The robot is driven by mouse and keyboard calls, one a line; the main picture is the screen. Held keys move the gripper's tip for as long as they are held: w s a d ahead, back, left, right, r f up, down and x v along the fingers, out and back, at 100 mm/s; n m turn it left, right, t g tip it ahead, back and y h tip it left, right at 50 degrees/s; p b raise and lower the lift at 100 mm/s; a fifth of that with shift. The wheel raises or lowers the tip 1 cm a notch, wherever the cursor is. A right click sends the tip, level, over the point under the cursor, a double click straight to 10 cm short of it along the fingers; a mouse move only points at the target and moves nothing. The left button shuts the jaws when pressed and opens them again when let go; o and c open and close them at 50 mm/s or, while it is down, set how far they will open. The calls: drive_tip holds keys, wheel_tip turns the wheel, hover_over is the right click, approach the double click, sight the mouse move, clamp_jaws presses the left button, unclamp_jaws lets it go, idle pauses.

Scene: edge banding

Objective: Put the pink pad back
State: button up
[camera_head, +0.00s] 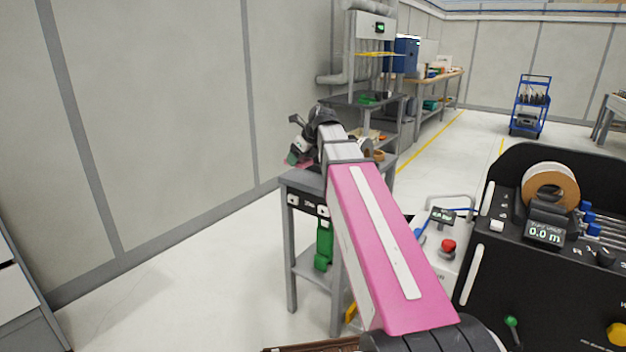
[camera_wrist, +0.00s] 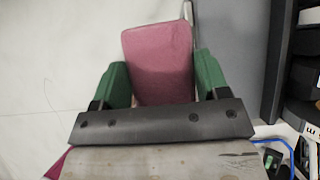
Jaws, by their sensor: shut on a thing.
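The pink pad (camera_wrist: 158,62) is between the two green fingers of my gripper (camera_wrist: 162,78) in the wrist view. The fingers are shut on it from both sides, and its far end sticks out beyond them. In the head view my gripper (camera_head: 299,150) is at the end of my outstretched arm, over the left edge of a small grey stand (camera_head: 292,178). Only a small pinkish patch shows there, and my arm hides much of the stand's top. I cannot tell whether the pad touches anything below it.
A black machine (camera_head: 540,275) with a tape roll (camera_head: 550,187) stands at the right. A red button (camera_head: 448,246) is on a pale unit beside it. A green item (camera_head: 323,245) hangs on the stand. A grey shelf (camera_head: 385,101) stands behind. The floor at left is clear.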

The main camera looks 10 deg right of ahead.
hover_over(313, 181)
drive_tip(key=s+d, duration=0.1)
wheel_tip(313, 181, down, 6)
drive_tip(key=shift+s+d+f, duration=0.1)
drive_tip(key=shift+d+f, duration=0.05)
drive_tip(key=shift+f, duration=2.15)
drive_tip(key=o, duration=0.9)
drive_tip(key=shift+f, duration=0.1)
drive_tip(key=v, duration=1.2)
